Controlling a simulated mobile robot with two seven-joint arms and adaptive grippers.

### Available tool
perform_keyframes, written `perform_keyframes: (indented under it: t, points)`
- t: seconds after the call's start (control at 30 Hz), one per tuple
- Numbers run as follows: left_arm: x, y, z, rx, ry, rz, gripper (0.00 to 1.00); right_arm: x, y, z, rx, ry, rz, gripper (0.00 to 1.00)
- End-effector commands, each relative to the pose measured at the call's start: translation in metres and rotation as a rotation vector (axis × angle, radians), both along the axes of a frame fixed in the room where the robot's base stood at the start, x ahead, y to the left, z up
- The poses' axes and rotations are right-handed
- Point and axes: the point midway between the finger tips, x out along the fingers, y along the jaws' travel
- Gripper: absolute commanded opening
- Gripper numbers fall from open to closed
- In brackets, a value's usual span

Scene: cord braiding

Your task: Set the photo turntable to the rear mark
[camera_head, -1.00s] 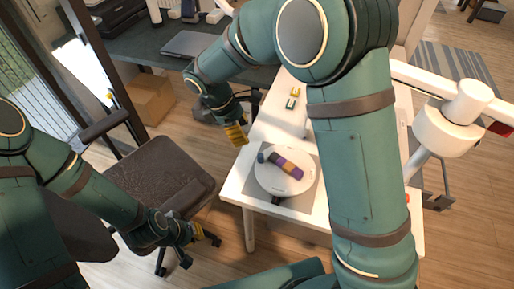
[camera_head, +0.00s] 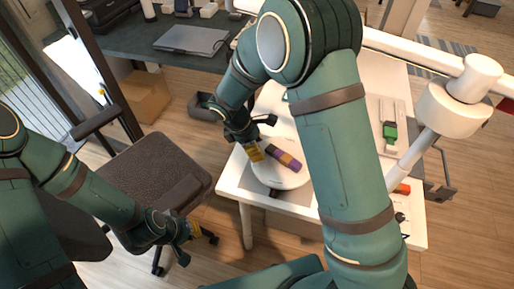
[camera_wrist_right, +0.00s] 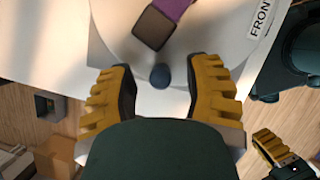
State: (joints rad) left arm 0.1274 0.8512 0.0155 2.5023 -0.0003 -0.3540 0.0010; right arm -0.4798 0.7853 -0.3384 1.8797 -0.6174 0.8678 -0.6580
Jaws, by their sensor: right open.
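The photo turntable (camera_head: 283,178) is a round white disc on the white table, with a purple and brown block (camera_head: 289,161) lying across it. A dark blue knob (camera_wrist_right: 161,76) stands at the disc's edge in the right wrist view, and a FRONT label (camera_wrist_right: 262,20) shows to its right. My right gripper (camera_head: 256,147) is open at the disc's left edge; its yellow fingers (camera_wrist_right: 160,68) are apart with the knob between or just beyond their tips. Contact is not visible. My left gripper (camera_head: 185,232) hangs low beside the chair; its opening is unclear.
An office chair (camera_head: 150,180) stands left of the table (camera_head: 233,198). A green item (camera_head: 390,132) and an orange piece (camera_head: 402,188) lie on the table's right side. A white lamp-like arm (camera_head: 452,108) reaches over the right. My right arm hides much of the tabletop.

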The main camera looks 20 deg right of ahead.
Motion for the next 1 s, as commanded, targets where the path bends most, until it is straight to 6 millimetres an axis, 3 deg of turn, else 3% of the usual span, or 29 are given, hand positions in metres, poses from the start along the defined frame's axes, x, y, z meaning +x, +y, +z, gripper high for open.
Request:
perform_keyframes:
  t: [0.33,0.47,0.5,1.0]
  points:
    - [0.0004,0.0000,-0.0005,0.000,-0.001,0.000,0.00,-0.0003,-0.0014,-0.0026,0.000,0.000,0.000,0.52]
    - [0.0004,0.0000,-0.0005,0.000,-0.001,0.000,0.00,-0.0003,-0.0012,-0.0025,0.000,0.000,0.000,0.07]
    - [0.0004,0.0000,-0.0005,0.000,-0.001,0.000,0.00,-0.0003,-0.0012,-0.0025,0.000,0.000,0.000,0.00]
    - [0.0001,0.0000,0.0005,0.000,0.000,0.000,0.00,0.0013,0.0003,-0.0029,-0.001,0.002,-0.001,0.00]
